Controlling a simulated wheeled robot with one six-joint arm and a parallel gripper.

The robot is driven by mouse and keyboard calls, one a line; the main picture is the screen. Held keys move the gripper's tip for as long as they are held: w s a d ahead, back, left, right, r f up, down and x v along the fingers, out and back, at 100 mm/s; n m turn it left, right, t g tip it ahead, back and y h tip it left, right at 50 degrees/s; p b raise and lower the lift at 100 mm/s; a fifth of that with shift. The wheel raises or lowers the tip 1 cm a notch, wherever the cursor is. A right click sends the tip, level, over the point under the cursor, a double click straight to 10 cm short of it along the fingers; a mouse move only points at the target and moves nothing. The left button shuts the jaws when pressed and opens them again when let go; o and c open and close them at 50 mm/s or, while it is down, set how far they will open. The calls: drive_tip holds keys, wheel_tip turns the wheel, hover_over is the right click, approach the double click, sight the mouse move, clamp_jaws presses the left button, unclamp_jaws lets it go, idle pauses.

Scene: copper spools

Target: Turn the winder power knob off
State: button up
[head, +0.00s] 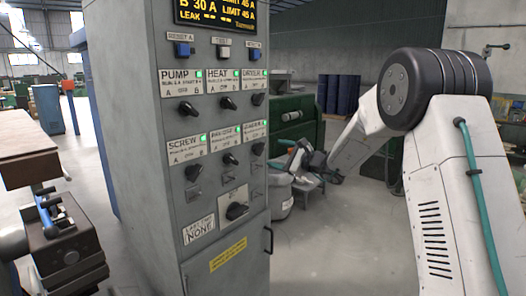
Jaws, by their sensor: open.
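A grey control cabinet (222,140) shows two rows of black rotary knobs, each under a white label with a green lamp. The upper row has the pump knob (187,108), the heat knob (228,103) and a third knob (257,99) with a hard-to-read label. The lower row has the screw knob (193,171), a middle knob (230,159) and a right knob (258,149). I cannot read for sure which label says winder. My gripper (296,160) is right of the cabinet, small, dark and apart from the knobs. It looks open and empty.
A larger switch (237,211) sits lower on the cabinet, above a yellow label (228,254). A door handle (267,240) projects at the lower right. Blue drums (338,94) and green machinery (294,115) stand behind.

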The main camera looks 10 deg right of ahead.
sight(262, 149)
drive_tip(key=x, duration=0.7)
drive_tip(key=shift+w+a+f, duration=0.1)
drive_tip(key=shift+w, duration=0.35)
drive_tip(key=shift+c, duration=0.3)
drive_tip(key=c, duration=0.9)
